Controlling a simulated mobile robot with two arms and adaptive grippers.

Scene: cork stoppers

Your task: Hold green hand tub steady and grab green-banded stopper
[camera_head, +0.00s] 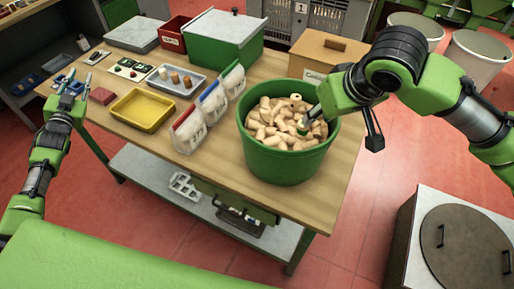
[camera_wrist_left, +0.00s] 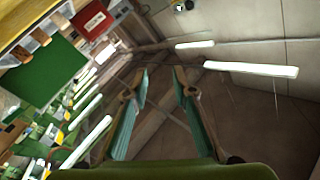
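The green hand tub (camera_head: 283,167) stands on the wooden table near its right front corner, heaped with pale cork stoppers (camera_head: 268,122). My right gripper (camera_head: 305,122) reaches down from the right into the corks at the tub's right side. Its fingers are small and partly hidden. A small green patch shows there, and I cannot tell whether it is a stopper's band or a fingertip. My left gripper (camera_head: 70,87) is at the table's left end, well away from the tub. In the left wrist view its two fingers (camera_wrist_left: 160,75) are apart with nothing between them.
Three small bins (camera_head: 189,130) stand left of the tub. A yellow tray (camera_head: 142,109), a grey tray (camera_head: 177,84) with a few stoppers, and a green box (camera_head: 224,42) are farther left and back. A wooden box (camera_head: 318,54) stands behind the tub.

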